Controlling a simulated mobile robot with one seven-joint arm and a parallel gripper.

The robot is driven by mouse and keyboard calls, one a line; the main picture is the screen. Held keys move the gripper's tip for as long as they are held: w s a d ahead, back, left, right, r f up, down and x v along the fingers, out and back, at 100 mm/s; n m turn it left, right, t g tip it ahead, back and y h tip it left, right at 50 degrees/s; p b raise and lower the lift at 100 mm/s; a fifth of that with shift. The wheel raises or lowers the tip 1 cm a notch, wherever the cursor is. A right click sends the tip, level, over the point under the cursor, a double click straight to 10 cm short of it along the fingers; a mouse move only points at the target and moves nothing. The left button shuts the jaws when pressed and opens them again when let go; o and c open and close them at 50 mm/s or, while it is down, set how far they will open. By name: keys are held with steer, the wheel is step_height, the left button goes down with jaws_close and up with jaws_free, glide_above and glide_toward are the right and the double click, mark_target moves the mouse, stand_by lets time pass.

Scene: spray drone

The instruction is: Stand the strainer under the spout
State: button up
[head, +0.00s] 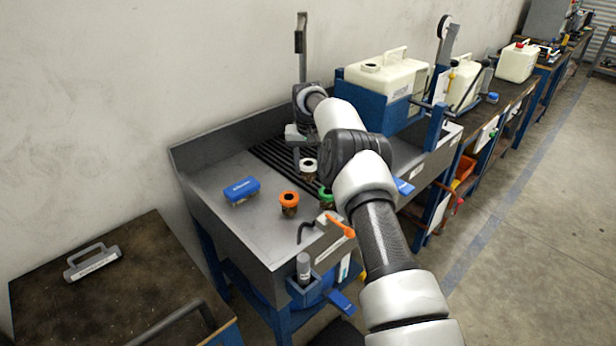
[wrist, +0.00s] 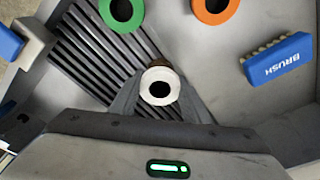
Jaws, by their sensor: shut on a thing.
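A strainer with a white rim (wrist: 146,88) is between the two grey fingers of my gripper (wrist: 160,100), which is shut on it. In the head view the white-rimmed strainer (head: 308,162) shows beside my gripper (head: 299,158), over the slatted drain of the grey sink bench; I cannot tell whether it touches the slats. An orange-rimmed strainer (head: 289,198) and a green-rimmed one (head: 325,192), partly hidden by my arm, stand nearer the front. A dark curved tube (head: 304,230), possibly a spout, shows at the bench's front edge near an orange lever (head: 340,225).
A blue brush (head: 241,190) lies on the bench (head: 225,218) at left; it also shows in the wrist view (wrist: 278,58). A white tank (head: 385,72) stands on a blue stand behind my arm. A grey-and-blue block (wrist: 35,38) is at the wrist view's left edge.

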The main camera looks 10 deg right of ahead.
mark_target(308, 175)
steer(key=shift+f, duration=1.9)
steer(key=shift+f, duration=0.25)
steer(key=o, duration=1.1)
steer(key=shift+r, duration=0.1)
steer(key=shift+r, duration=0.1)
